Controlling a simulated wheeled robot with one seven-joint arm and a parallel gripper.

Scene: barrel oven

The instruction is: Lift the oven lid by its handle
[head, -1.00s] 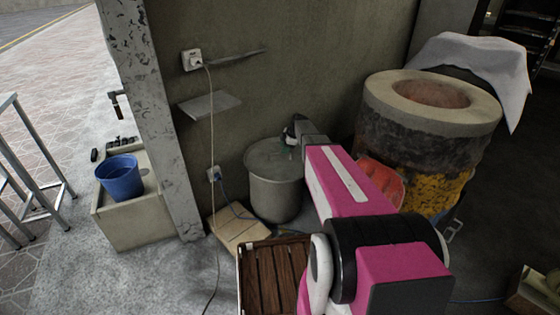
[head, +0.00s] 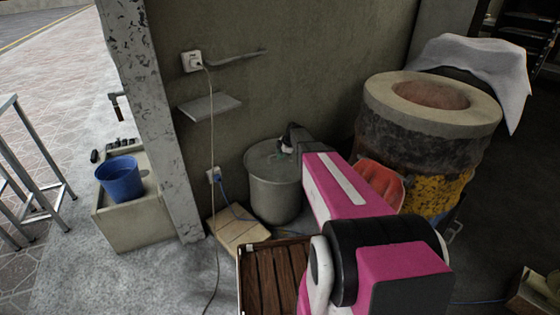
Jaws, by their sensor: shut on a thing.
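A round grey metal lid (head: 262,158) sits level on a grey cylindrical container (head: 273,196) against the wall. I take it as the oven lid. My gripper (head: 287,147) is over the right back part of the lid, at the end of my pink and black arm. It is shut on the lid's handle, which is mostly hidden behind the gripper and wrist. No gap shows between the lid and the container's rim.
A barrel oven (head: 425,145) with an open round top stands to the right, with white cloth (head: 478,65) behind it. A red object (head: 380,185) is beside my arm. A slatted wooden surface (head: 270,275) and a flat board (head: 237,232) lie in front. A wall shelf (head: 210,106) is left.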

